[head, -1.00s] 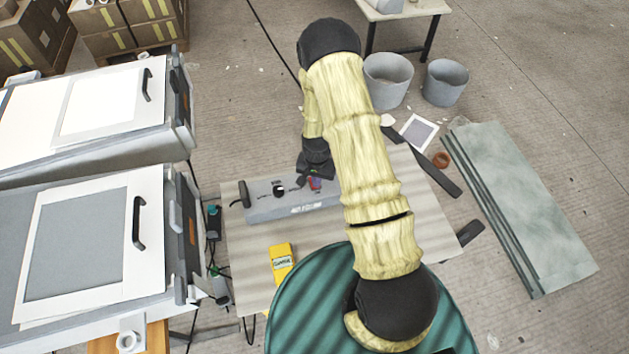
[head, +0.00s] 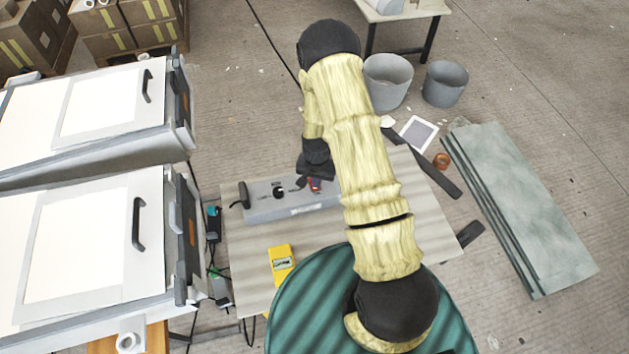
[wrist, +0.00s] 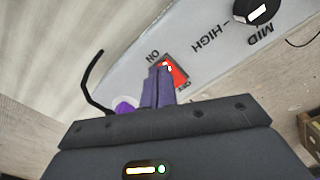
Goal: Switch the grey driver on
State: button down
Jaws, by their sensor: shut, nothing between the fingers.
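The grey driver (head: 265,208) is a long low box on the table, left of my arm. In the wrist view its sloping face (wrist: 215,45) carries a red rocker switch (wrist: 181,73) with ON and OFF lettering, and a black knob by MID and HIGH. My gripper (wrist: 161,74) is shut and empty. Its fingertips are at the rocker's ON side, seemingly touching it, and hide part of it. A bright spot shows on the red rocker. In the head view the red switch (head: 315,185) shows just below my gripper (head: 312,178).
A yellow meter (head: 281,262) lies on the table (head: 250,275) in front of the driver. Two light-coloured panel boxes (head: 150,285) stand at left. Cables and small devices hang between them and the table. Two grey buckets (head: 388,85) and stacked boards (head: 525,210) are at right.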

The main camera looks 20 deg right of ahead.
notch_tip(320, 180, up, 6)
jog(key=p, duration=0.3)
jog(key=shift+p, duration=0.3)
jog(key=shift+r, duration=0.1)
dwell(0.5)
jog(key=s+r+n+t, duration=0.1)
jog(key=s+r+n, duration=0.25)
jog(key=r, duration=1.35)
jog(key=s+r+n+t, duration=0.1)
jog(key=s+r+n, duration=0.1)
jog(key=s+r, duration=0.9)
jog(key=shift+r+t, duration=0.15)
jog(key=shift+t, duration=0.15)
